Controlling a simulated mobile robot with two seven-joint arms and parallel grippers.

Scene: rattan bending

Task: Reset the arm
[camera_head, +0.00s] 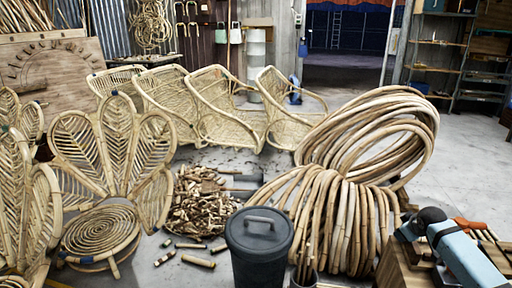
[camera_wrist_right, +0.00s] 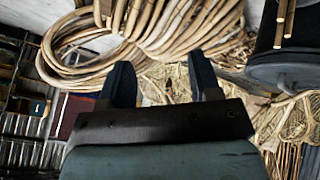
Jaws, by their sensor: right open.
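My right gripper (camera_wrist_right: 161,82) shows in the right wrist view, with its two dark fingers spread wide apart. Nothing is held between them; woven rattan lies in the background behind the gap. The head view has no clear sight of the right gripper's fingertips. A light blue and black form (camera_head: 455,250) stands at its lower right, and I cannot tell whether it is part of my arm or a tool. My left arm and left gripper are in neither view.
Large rattan coils (camera_head: 345,215) stand at centre right. A dark lidded bin (camera_head: 259,250) stands in front, with a pile of cut pieces (camera_head: 200,203) behind it. Rattan chairs (camera_head: 218,110) line the back. Shelves (camera_head: 440,55) stand at back right. Concrete floor (camera_head: 465,145) is clear at right.

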